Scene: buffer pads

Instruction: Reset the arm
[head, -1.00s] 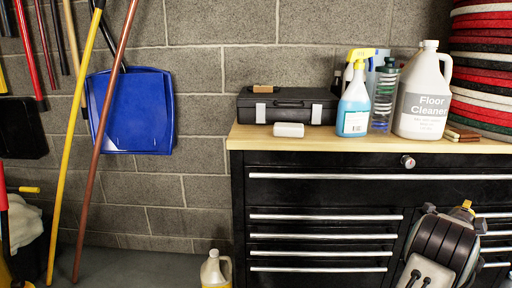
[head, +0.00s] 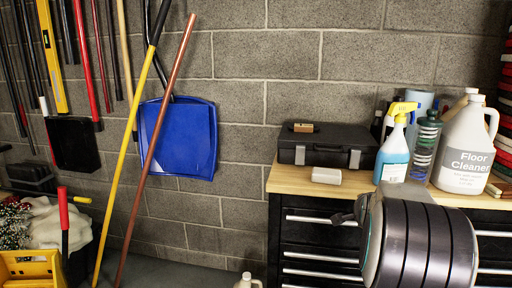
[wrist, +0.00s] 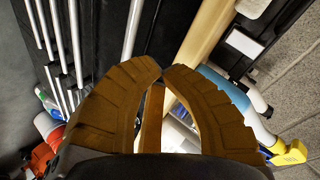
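My gripper (wrist: 162,74) fills the lower middle of the wrist view. Its two curved brown fingers meet at the tips, with a gap between them lower down. I see no object clamped at the tips; a tan strip shows through the gap, seemingly the worktop edge. In the head view my banded arm (head: 420,245) is raised at the lower right, in front of the black drawer cabinet (head: 320,228). I cannot make out the fingers there.
On the wooden worktop (head: 290,186) stand a black case (head: 322,140), a small white block (head: 326,176), a blue spray bottle (head: 394,150) and a floor cleaner jug (head: 466,150).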

